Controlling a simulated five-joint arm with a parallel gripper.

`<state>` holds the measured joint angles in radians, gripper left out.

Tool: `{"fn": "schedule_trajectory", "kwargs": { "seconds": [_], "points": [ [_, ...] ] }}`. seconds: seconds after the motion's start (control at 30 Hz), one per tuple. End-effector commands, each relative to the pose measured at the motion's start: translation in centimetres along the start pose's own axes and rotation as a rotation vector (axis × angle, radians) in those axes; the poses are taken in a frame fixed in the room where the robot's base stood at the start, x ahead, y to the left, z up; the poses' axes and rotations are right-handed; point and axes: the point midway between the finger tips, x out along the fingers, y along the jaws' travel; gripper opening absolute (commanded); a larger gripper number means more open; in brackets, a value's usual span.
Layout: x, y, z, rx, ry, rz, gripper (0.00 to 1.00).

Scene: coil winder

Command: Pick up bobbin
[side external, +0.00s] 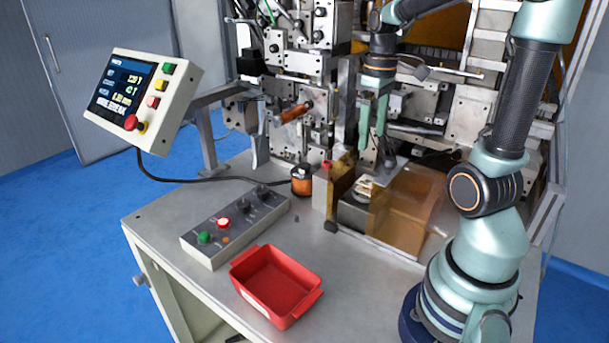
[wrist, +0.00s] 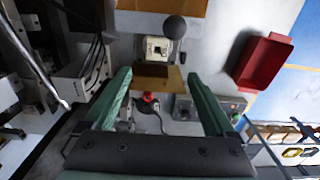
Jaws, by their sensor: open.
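A copper-wound bobbin (side external: 302,181) with dark ends stands upright on the table, left of the amber guards. Another copper-coloured wound piece (side external: 293,113) sits sideways on the winder's spindle. My gripper (side external: 373,142) hangs pointing down above the amber-guarded fixture, to the right of and higher than the standing bobbin. Its two green fingers are apart with nothing between them. In the wrist view, my gripper (wrist: 158,76) is also open and empty. I cannot make out the standing bobbin for sure in the wrist view.
Amber guards (side external: 404,212) surround a small fixture below my gripper. A red tray (side external: 275,284) lies at the table's front; it shows in the wrist view (wrist: 262,62). A grey button box (side external: 235,226) lies left of it. The winder (side external: 318,62) stands close behind.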

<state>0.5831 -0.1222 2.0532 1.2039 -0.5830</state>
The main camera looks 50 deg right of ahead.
Motion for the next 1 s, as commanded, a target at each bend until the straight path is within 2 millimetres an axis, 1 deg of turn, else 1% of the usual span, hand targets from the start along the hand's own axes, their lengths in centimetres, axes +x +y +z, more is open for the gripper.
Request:
{"fn": "schedule_trajectory", "kwargs": {
  "seconds": [0.07,0.17,0.3,0.4,0.67,0.9,1.0],
  "points": [
    [0.5,0.3,0.1,0.001,-0.009,-0.006,0.9],
    [1.9,0.3,0.2,0.0,-0.011,-0.008,0.9],
    [4.4,0.2,0.2,0.0,-0.012,-0.008,0.9],
    [5.8,0.2,0.2,0.0,-0.011,-0.007,0.9],
    [7.6,0.3,0.2,0.0,-0.009,-0.006,0.9],
    [11.0,0.5,0.3,0.0,-0.011,-0.007,0.9],
    [11.9,0.5,0.3,0.0,-0.009,-0.006,0.9]
  ]
}}
